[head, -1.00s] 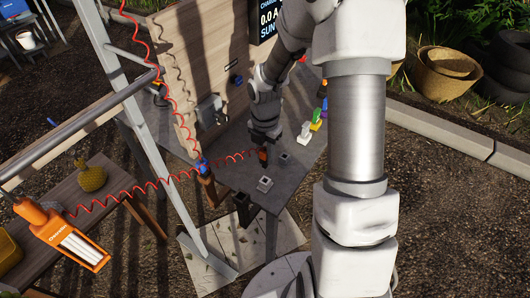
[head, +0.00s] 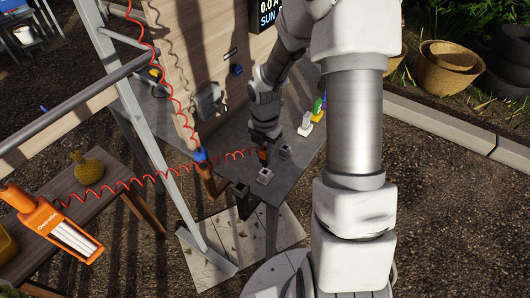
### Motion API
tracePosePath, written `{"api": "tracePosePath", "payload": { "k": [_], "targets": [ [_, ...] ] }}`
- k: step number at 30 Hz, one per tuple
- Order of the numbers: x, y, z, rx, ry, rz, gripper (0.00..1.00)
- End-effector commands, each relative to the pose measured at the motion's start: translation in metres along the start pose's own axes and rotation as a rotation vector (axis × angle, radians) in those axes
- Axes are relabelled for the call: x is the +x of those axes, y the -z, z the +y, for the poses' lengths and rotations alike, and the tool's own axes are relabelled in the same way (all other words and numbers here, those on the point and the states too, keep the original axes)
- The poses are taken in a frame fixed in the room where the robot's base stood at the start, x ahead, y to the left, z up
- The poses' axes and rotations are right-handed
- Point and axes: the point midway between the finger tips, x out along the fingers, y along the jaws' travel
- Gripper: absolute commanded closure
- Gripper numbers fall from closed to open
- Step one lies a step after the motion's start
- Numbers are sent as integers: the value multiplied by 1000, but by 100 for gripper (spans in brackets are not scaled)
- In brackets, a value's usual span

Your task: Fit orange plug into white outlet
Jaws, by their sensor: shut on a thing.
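My gripper (head: 263,148) is over the dark grey table, pointing down, shut on the orange plug (head: 263,156). Only a small part of the plug shows below the gripper, and its prongs cannot be made out. A red coiled cord runs to it from the left. A pale square outlet (head: 264,175) is on the table just below the plug in the picture, and a greyer one (head: 285,152) is to its right. A white upright piece (head: 305,128) stands farther right. I cannot tell for sure which is the white outlet. Plug and outlets look apart.
Yellow, green and other coloured pieces (head: 318,107) stand behind the white one. A wooden panel (head: 190,60) rises at the table's back left. A metal post (head: 143,130) and red cord (head: 110,190) cross the left side.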

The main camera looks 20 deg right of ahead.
Motion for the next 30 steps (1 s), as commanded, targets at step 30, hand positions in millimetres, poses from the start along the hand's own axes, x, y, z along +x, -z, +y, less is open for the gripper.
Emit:
{"api": "tracePosePath", "payload": {
  "k": [30],
  "targets": [
    [18,0,0,0,1,1,100]
  ]
}}
